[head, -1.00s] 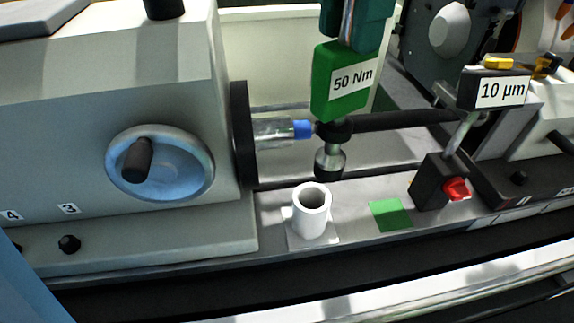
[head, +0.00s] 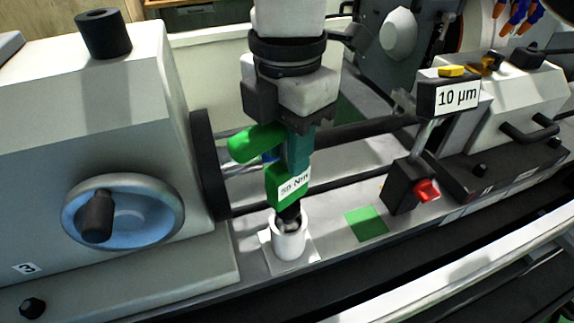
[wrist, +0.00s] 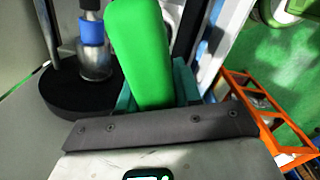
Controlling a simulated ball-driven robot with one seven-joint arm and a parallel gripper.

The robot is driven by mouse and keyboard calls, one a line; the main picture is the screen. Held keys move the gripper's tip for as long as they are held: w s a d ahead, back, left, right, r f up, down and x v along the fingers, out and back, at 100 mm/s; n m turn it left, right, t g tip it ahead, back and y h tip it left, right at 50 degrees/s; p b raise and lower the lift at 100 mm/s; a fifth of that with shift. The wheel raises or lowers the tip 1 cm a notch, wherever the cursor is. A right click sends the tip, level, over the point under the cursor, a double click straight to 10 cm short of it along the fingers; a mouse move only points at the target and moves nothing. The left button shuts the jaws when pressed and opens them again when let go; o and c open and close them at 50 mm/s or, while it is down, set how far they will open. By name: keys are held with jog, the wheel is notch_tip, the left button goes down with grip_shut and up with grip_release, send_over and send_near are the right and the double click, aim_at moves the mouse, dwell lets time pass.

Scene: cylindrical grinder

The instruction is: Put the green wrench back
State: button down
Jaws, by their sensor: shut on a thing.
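The green wrench (head: 286,190), labelled 50 Nm, is held by my gripper (head: 297,150), whose teal fingers are shut on it. Its green handle (wrist: 142,55) also shows between the teal fingers in the wrist view. The wrench points down, slightly tilted, and its dark lower end is at the mouth of the white tube holder (head: 288,243). The tip looks partly inside the holder; how deep it sits is hidden. My gripper is above the holder.
A green square (head: 366,222) lies right of the holder. Beyond it stands the 10 µm gauge (head: 448,97) on a base with a red knob (head: 426,190). The grey housing with a blue handwheel (head: 123,212) is on the left. An orange frame (wrist: 262,105) shows in the wrist view.

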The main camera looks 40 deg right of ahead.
jog(key=shift+f, duration=2.4)
jog(key=c, duration=0.8)
grip_release()
jog(key=shift+r, duration=0.15)
jog(key=shift+r+p, duration=0.2)
jog(key=shift+p, duration=0.15)
notch_tip(320, 180, up, 12)
jog(key=shift+f+b, duration=0.15)
jog(key=shift+b, duration=0.55)
